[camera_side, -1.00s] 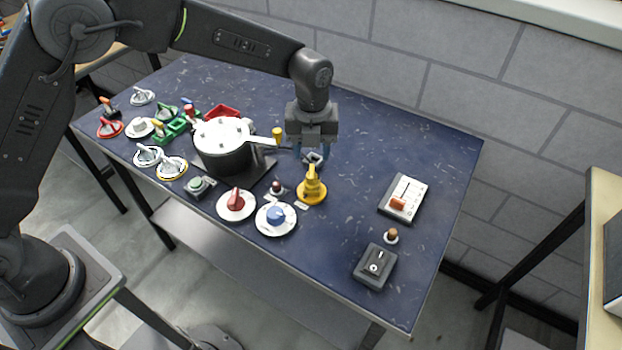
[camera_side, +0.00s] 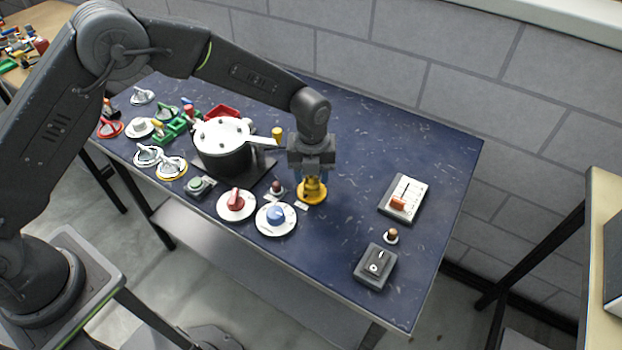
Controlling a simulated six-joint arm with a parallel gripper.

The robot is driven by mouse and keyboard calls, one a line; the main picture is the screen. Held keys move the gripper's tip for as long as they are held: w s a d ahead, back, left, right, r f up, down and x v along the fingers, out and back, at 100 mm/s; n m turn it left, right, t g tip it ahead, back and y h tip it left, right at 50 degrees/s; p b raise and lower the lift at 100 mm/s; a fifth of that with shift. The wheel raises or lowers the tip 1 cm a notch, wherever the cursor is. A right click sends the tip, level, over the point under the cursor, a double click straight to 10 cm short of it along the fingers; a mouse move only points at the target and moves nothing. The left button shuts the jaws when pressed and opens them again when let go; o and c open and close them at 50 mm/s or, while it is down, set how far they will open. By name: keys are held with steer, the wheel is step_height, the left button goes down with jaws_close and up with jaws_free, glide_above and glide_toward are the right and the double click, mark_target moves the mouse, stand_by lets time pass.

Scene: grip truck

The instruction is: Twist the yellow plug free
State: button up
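The yellow plug (camera_side: 312,191) stands on the blue table at the right of the blue knob, its round yellow base showing. My gripper (camera_side: 313,179) is directly over it, pointing down, with its fingers at the plug's upper part. The gripper hides the top of the plug. I cannot tell whether the fingers are closed on it or only around it.
A blue knob (camera_side: 276,217) and a red knob (camera_side: 236,202) are close at the front left. A slider box (camera_side: 403,198) and a black switch box (camera_side: 375,266) lie to the right.

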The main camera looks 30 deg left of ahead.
steer(key=c, duration=0.7)
steer(key=n, duration=1.6)
steer(key=o, duration=0.7)
steer(key=shift+r, duration=3.8)
